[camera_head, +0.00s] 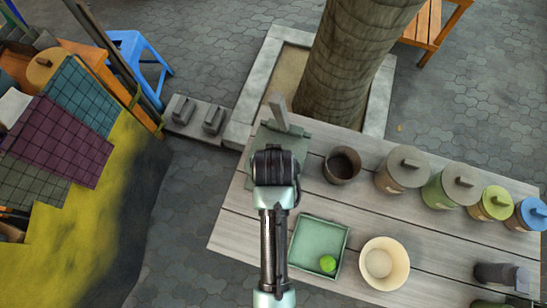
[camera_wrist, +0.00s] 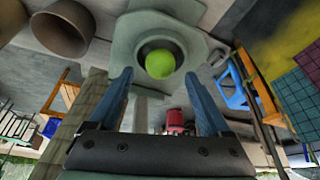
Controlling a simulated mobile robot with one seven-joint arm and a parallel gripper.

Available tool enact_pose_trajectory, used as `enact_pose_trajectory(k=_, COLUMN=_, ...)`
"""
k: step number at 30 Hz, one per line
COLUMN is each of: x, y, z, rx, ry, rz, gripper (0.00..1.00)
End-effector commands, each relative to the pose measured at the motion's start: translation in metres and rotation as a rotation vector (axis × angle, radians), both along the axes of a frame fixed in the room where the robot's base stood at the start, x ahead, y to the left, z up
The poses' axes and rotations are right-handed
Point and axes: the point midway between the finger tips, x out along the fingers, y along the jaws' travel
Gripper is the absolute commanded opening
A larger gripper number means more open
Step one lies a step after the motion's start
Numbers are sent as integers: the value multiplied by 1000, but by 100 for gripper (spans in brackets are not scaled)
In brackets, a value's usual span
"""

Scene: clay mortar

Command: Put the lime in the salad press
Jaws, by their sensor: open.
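The salad press (camera_head: 295,140) is a grey-green device with an upright handle at the back left of the table, partly hidden behind my arm in the head view. In the wrist view, the press (camera_wrist: 207,45) has a dark round hollow, and a bright green lime (camera_wrist: 160,64) sits in or right over it. My gripper (camera_wrist: 157,76) is open, its two blue fingers apart, with the lime showing beyond and between the fingertips. No contact between fingers and lime is visible. Another lime (camera_head: 328,263) lies in a square green tray (camera_head: 303,255).
A dark brown pot (camera_head: 342,166) stands right of the press. Several lidded jars (camera_head: 402,169) line the back right. A cream bowl (camera_head: 384,264) stands right of the tray. A tree trunk (camera_head: 355,60) rises behind the table (camera_head: 235,225).

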Motion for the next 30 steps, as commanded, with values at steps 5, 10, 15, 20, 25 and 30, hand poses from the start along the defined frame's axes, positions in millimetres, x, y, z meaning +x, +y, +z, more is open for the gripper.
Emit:
enact_pose_trajectory(k=5, x=-13, y=0, z=34, rx=0, ry=-4, rz=-1, gripper=82)
enact_pose_trajectory(k=10, x=-24, y=0, z=60, rx=0, ry=-3, rz=-1, gripper=82)
enact_pose_trajectory(k=15, x=-31, y=0, z=77, rx=0, ry=-2, rz=-1, gripper=82)
enact_pose_trajectory(k=20, x=-34, y=0, z=82, rx=0, ry=1, rz=0, gripper=82)
enact_pose_trajectory(k=25, x=-15, y=0, z=100, rx=1, ry=-76, rz=-1, gripper=82)
enact_pose_trajectory(k=30, x=52, y=1, z=186, rx=2, ry=-392, rz=0, gripper=82)
